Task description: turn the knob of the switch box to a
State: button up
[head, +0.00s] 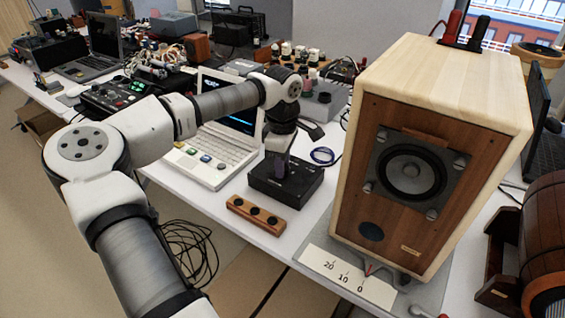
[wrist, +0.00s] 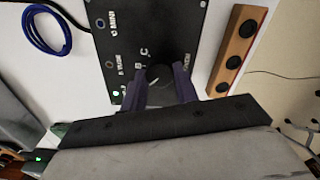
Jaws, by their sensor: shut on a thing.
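The black switch box (head: 297,188) lies on the white table in front of the white laptop. Its top panel (wrist: 120,35) also shows in the wrist view, with small white lettering, small round sockets and a green light at one edge. The dark round knob (wrist: 158,72) stands on the panel, with letters that look like C and B beside it. My gripper (head: 278,163) points down onto the box. In the wrist view its purple fingers (wrist: 160,88) are shut on the knob, one on each side. The letter a is not readable, and the knob's exact pointing is unclear.
A wooden block with dark round holes (head: 256,215) lies just in front of the box. A large wooden speaker (head: 349,215) stands to the right, with a number scale card (head: 335,277) before it. A blue cable coil (head: 322,155) and the laptop (head: 213,152) are close behind.

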jog(key=shift+w+r, duration=0.1)
jog(key=o, duration=1)
notch_tip(320, 180, up, 14)
jog(key=shift+f, duration=0.1)
jog(key=shift+a, duration=0.1)
